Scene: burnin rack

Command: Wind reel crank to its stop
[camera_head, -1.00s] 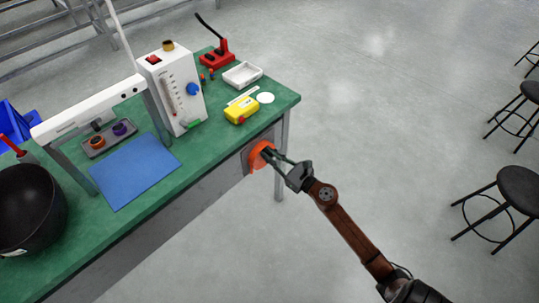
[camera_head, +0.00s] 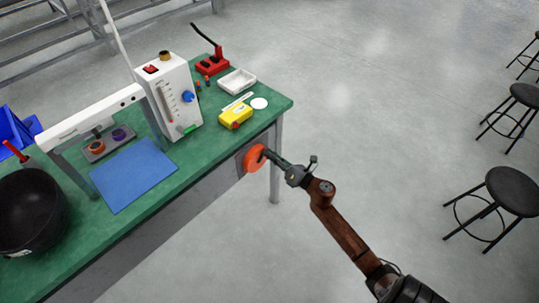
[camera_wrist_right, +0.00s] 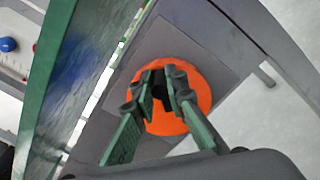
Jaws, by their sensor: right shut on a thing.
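The orange reel (camera_head: 253,159) is a round disc mounted on the front face of the bench, near its right end. In the right wrist view the orange reel (camera_wrist_right: 196,80) fills the middle, on a grey plate. My right gripper (camera_head: 268,153) reaches it from the right. In the right wrist view my right gripper (camera_wrist_right: 164,85) has its green-padded fingers closed on the reel's crank in front of the disc. The fingers largely hide the crank handle. My left gripper is not in view.
The green bench (camera_head: 215,147) carries a white instrument box (camera_head: 172,95), a yellow device (camera_head: 236,116), a white tray (camera_head: 237,81), a blue mat (camera_head: 135,174) and a black bowl (camera_head: 30,210). A bench leg (camera_head: 276,170) stands just right of the reel. Floor to the right is open, with stools (camera_head: 510,190) beyond.

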